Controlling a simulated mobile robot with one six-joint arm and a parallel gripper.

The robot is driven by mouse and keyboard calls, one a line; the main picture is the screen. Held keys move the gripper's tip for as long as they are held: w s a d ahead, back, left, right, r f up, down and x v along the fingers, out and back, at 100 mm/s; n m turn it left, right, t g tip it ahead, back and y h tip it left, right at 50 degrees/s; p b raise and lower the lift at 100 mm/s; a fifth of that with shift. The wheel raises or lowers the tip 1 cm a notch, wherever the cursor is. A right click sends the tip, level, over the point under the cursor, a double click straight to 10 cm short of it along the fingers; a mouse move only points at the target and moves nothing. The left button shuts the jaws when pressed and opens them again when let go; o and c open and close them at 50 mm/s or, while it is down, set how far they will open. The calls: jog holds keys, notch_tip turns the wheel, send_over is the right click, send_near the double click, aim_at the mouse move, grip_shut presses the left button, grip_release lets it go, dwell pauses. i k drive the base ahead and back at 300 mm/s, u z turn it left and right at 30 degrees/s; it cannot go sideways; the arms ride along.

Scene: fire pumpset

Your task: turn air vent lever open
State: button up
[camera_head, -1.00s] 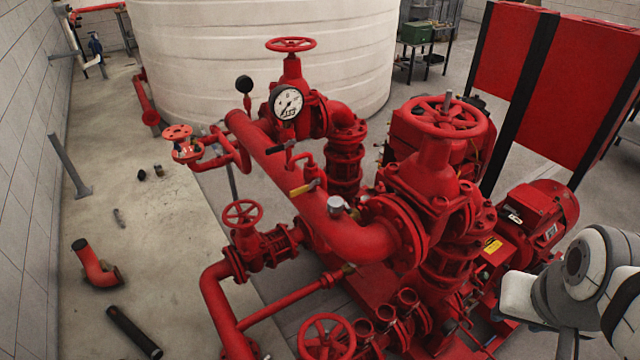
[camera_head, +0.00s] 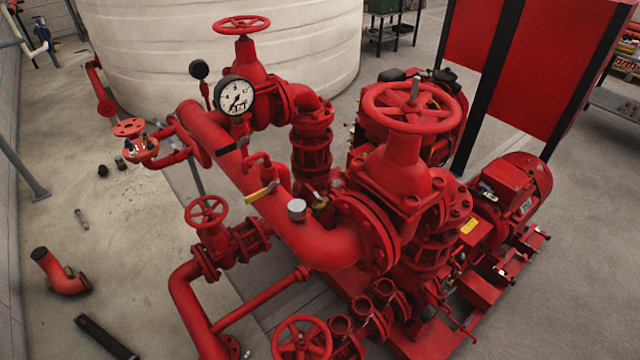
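A small yellow lever (camera_head: 262,192) sits on a short red bent pipe on top of the large red main pipe (camera_head: 215,140). A small black lever (camera_head: 236,146) shows just above it, below the round pressure gauge (camera_head: 234,95). I cannot tell from this view which of the two is the air vent lever. The yellow lever lies slanted across the pipe, its free end to the lower left. My gripper is not in view.
Large red handwheels (camera_head: 412,107) and (camera_head: 241,25) rise around the pipe. A red motor (camera_head: 515,195) stands at right, a white tank (camera_head: 150,50) behind. Loose pipe pieces, such as a red elbow (camera_head: 58,273), lie on the left floor. The floor at lower right is clear.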

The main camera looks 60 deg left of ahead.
aim_at(253, 197)
jog(key=z, duration=1.5)
jog(key=k, duration=0.2)
jog(key=u, duration=3)
